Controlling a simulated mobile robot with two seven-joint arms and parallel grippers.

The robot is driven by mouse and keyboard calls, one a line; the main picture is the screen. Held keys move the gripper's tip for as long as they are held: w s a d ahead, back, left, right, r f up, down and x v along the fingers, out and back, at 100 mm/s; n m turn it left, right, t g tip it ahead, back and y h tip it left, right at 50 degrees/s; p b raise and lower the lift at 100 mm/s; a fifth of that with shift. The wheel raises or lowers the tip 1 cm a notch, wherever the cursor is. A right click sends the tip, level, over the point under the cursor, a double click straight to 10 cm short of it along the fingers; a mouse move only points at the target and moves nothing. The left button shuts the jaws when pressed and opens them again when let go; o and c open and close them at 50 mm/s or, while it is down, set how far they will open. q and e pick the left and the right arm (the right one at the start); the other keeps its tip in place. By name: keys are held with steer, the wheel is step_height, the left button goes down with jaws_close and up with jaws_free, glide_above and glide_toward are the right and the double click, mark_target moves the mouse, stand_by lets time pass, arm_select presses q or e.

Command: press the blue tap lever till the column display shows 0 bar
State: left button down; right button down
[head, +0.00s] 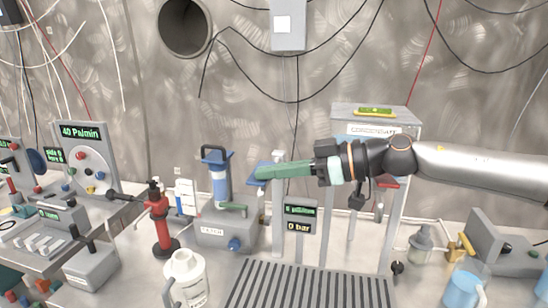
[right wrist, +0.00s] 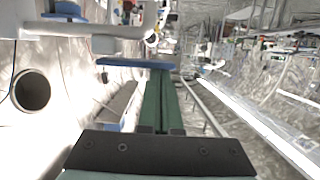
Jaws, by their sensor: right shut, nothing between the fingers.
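The blue tap lever (head: 255,182) sticks out at the top of a pale column (head: 278,240), partly hidden by my right gripper. My right gripper (head: 260,172) comes in from the right with its green fingers shut and empty, the tips at the lever. In the right wrist view, the closed green fingers (right wrist: 160,75) reach up to the blue lever bar (right wrist: 135,63); I cannot tell if they press on it. The column display (head: 299,220) has green text above and reads "0 bar" below. My left gripper is not in view.
A blue-and-white filter unit (head: 218,180) stands left of the column, with a red stand (head: 162,225) and a white jug (head: 187,280) further left. A slatted drain grate (head: 308,288) lies in front. A raised shelf (head: 375,114) stands behind my right arm.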

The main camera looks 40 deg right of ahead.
steer(key=s+a+r, duration=0.8)
steer(key=s+r, duration=0.3)
steer(key=r, duration=0.2)
steer(key=shift+s+p, duration=0.3)
steer(key=shift+p, duration=0.05)
steer(key=shift+d, duration=0.1)
stand_by(0.9)
stand_by(0.9)
